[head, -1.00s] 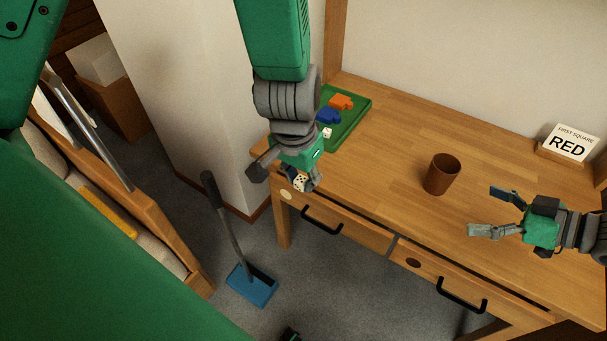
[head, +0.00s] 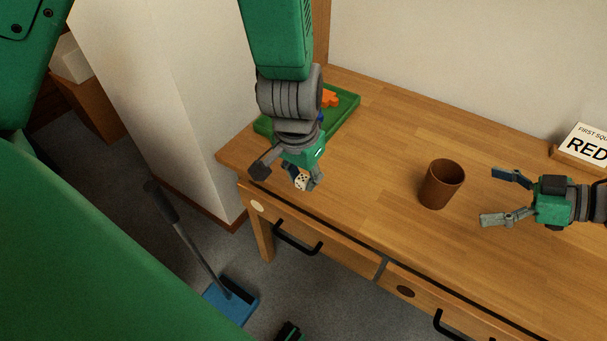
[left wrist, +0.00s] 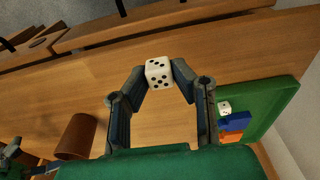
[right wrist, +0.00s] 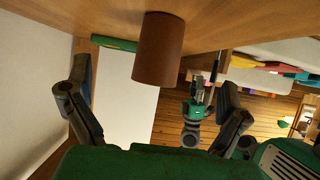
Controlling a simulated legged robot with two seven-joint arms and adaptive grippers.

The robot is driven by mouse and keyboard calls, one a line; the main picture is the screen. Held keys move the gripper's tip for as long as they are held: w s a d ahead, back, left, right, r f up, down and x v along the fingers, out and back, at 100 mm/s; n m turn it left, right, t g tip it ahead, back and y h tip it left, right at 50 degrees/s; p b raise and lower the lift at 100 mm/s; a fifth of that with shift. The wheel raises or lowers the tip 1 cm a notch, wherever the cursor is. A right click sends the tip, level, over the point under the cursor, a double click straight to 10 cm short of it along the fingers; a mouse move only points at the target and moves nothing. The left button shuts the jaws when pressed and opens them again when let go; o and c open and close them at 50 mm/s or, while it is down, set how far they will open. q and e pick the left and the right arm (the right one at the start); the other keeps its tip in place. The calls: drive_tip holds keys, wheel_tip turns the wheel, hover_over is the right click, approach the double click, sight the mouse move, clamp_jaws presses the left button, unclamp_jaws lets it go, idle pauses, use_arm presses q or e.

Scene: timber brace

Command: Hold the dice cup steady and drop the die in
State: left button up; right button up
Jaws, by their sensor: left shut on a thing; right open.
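A white die with black pips (head: 301,182) is held between the fingertips of my left gripper (head: 302,180), above the front left part of the desk. The die also shows between the fingers in the left wrist view (left wrist: 158,73). The brown dice cup (head: 441,184) stands upright on the desk, to the right of my left gripper. It also shows in the left wrist view (left wrist: 76,137) and the right wrist view (right wrist: 158,50). My right gripper (head: 507,198) is open to the right of the cup, its fingers pointing at it, apart from it.
A green tray (head: 347,107) at the back left holds an orange piece (head: 329,98), a blue piece (left wrist: 234,121) and another white die (left wrist: 224,107). The desk between die and cup is clear.

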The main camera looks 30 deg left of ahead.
sight(449, 191)
use_arm(q)
wheel_tip(449, 191, down, 4)
drive_tip(key=b, duration=0.3)
drive_tip(key=shift+r, duration=0.25)
use_arm(e)
drive_tip(key=x, duration=0.8)
use_arm(q)
drive_tip(key=shift+f, duration=0.15)
use_arm(e)
drive_tip(key=shift+a+f, duration=0.25)
drive_tip(key=shift+a, duration=0.4)
